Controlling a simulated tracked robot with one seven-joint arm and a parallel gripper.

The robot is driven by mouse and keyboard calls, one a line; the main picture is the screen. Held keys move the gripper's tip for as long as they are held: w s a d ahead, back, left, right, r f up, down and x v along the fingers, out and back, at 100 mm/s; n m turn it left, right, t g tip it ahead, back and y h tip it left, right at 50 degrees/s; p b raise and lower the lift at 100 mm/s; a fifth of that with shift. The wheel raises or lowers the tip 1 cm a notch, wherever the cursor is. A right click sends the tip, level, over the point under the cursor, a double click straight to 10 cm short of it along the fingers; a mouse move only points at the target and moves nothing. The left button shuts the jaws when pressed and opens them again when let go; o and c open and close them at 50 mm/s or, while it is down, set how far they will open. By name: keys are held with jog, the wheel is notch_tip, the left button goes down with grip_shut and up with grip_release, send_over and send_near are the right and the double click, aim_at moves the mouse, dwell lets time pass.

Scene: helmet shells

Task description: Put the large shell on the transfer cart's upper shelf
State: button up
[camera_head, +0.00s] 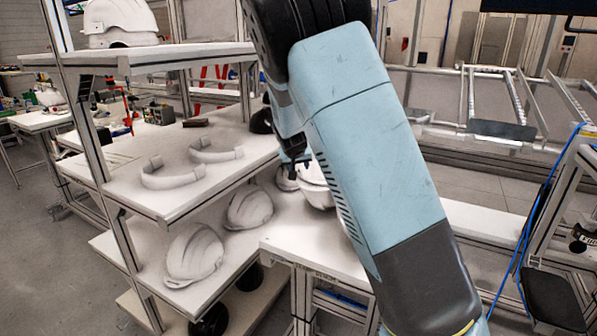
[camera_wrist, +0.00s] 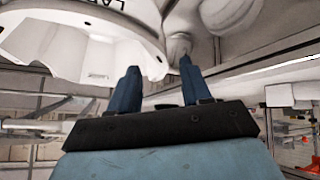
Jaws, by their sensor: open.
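A white shell (camera_head: 316,190) sits on the white bench top, partly hidden by my arm. In the wrist view a large white shell (camera_wrist: 85,45) with dark lettering fills the upper left, its rim by the fingertips. My gripper (camera_head: 294,162) is open at the shell's left side in the head view. In the wrist view my gripper (camera_wrist: 159,64) has its two fingers apart, with the rim end showing between or just beyond them; I cannot tell if they touch. A shelved unit (camera_head: 160,206) stands at left; I cannot tell whether it is the transfer cart.
A white helmet (camera_head: 118,24) is on the unit's top shelf. Pale curved bands (camera_head: 175,179) lie on the shelf below. Two white shells (camera_head: 193,254) lie lower down. The bench top (camera_head: 310,245) is bare in front. A blue cable (camera_head: 528,235) hangs at right.

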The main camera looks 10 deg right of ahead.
jog(key=shift+v, duration=2.5)
jog(key=s+d+r+y, duration=0.1)
jog(key=s+d+r, duration=0.2)
jog(key=s, duration=0.7)
jog(key=s+d+r+g+y, duration=0.1)
jog(key=s+d+r, duration=0.3)
jog(key=s, duration=0.6)
jog(key=s+d+r+g+y, duration=0.1)
jog(key=s+d+r, duration=0.3)
jog(key=s, duration=0.6)
jog(key=shift+s+d+r, duration=0.2)
jog(key=shift+s+d, duration=0.05)
jog(key=shift+d, duration=0.8)
jog(key=shift+h, duration=0.5)
jog(key=s, duration=1.1)
jog(key=shift+s+a+r, duration=0.15)
jog(key=shift+s+a, duration=0.05)
jog(key=shift+s, duration=0.35)
jog(key=shift+c, duration=1.1)
